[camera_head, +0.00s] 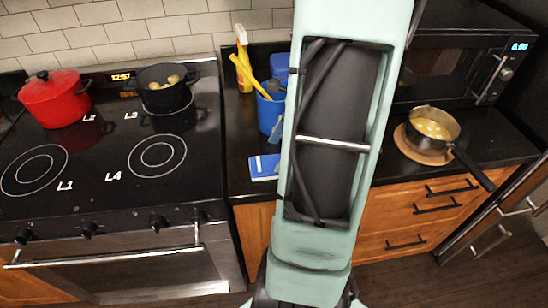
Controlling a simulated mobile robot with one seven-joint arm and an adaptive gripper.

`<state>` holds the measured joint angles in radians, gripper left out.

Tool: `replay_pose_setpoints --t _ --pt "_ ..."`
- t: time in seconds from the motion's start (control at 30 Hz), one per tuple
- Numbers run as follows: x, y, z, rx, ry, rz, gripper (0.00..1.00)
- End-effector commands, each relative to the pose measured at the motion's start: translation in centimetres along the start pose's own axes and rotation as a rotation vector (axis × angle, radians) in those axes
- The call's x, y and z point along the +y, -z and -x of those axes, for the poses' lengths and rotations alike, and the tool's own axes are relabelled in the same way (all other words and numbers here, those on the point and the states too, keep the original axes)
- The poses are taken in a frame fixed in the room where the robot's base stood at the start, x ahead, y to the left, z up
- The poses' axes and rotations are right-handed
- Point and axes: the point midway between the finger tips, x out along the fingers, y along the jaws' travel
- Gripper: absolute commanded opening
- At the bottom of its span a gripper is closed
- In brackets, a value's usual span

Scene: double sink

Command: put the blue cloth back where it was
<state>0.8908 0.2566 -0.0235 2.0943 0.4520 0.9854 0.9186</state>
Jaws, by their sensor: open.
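A flat blue piece with pale markings (264,167) lies on the dark counter, left of my own mint-green body part that fills the middle of the view. It may be the blue cloth, but it is too small to tell cloth from sponge. Its right end is close to my body part, which may hide some of it. My gripper cannot be made out in this view. No sink shows here.
Behind the flat piece stand a blue cup (269,117) with utensils and a yellow spray bottle (243,62). A red pot (54,97) and a black pot (166,90) stand on the stove. At right, a saucepan (432,127) stands before a microwave (465,60).

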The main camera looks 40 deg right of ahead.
Motion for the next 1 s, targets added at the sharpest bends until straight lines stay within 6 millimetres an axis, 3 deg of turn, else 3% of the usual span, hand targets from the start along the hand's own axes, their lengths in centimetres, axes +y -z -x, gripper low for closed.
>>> replay_pose_setpoints --t 0.2,0.4,1.0 --pt "-0.1 0.0 4.9 0.002 0.003 0.002 0.65" --pt "0.0 0.0 7.4 0.001 0.001 0.001 0.65" --pt "0.0 0.0 8.0 0.000 -0.001 0.001 0.65"
